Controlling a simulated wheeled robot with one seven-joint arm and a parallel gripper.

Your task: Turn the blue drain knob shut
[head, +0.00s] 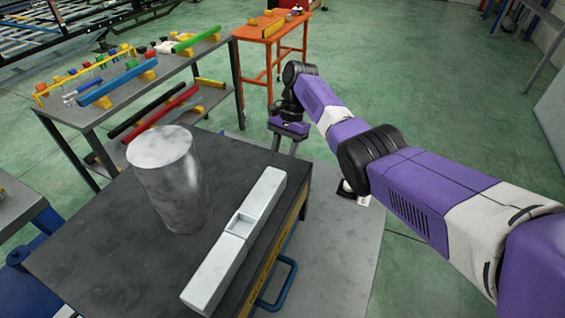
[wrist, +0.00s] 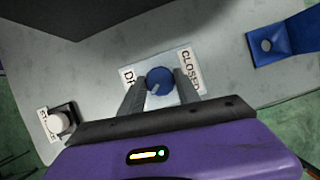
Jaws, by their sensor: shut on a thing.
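The blue drain knob (wrist: 159,79) shows in the wrist view on a pale grey panel. A light mark on its face points to the lower left. A label partly reading "DR" lies to its left and a "CLOSED" label (wrist: 190,70) to its right. My gripper (wrist: 158,88) has one finger on each side of the knob and is shut on it. In the head view my gripper (head: 285,145) reaches down beyond the dark table, and the knob cannot be made out there.
A white knob (wrist: 58,122) with a partly hidden label is at the wrist view's lower left. A blue bracket (wrist: 285,46) is at upper right. In the head view, a metal cylinder (head: 170,185) and a pale beam (head: 240,235) stand on the dark table (head: 95,235).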

